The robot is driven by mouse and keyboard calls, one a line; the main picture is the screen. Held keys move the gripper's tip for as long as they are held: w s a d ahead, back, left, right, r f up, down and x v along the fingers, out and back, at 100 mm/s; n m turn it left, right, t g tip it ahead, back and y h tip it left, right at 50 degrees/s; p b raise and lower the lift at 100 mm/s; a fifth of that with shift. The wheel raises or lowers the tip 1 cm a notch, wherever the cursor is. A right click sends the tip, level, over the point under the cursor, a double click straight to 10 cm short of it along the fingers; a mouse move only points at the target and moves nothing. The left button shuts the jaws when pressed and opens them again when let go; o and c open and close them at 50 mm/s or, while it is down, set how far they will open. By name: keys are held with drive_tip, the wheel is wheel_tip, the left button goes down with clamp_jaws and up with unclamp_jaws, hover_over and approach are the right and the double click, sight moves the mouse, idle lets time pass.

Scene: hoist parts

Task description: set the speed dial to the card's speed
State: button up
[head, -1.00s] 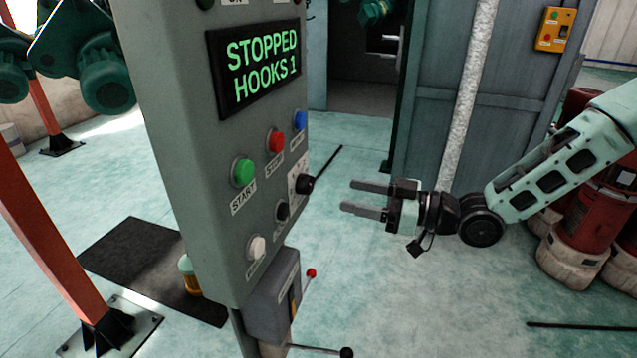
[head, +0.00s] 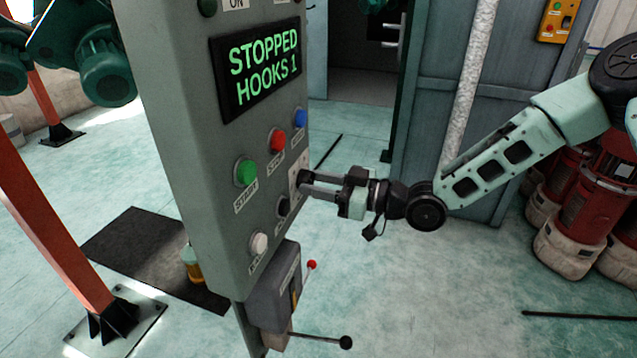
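The grey control panel (head: 190,130) stands left of centre. Its display (head: 262,72) reads "STOPPED HOOKS 1" in green. The black speed dial (head: 303,180) is on a pale plate at the panel's right edge; its setting cannot be read. My gripper (head: 307,186) is at the dial, with its two fingers pointing left at the panel. The fingers appear to have a gap between them, with the dial at their tips. Whether they touch it or grip it cannot be told. No speed card can be made out.
Green (head: 246,172), red (head: 276,141) and blue (head: 300,119) buttons sit near the dial. A black knob (head: 284,206) and a white one (head: 258,243) are below. A lever box (head: 273,292) with protruding levers hangs underneath. Red cylinders (head: 582,215) stand at right.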

drive_tip(key=shift+c, duration=0.7)
drive_tip(key=shift+m, duration=0.3)
drive_tip(key=m, duration=0.2)
drive_tip(key=shift+m, duration=2.6)
drive_tip(key=o, duration=1)
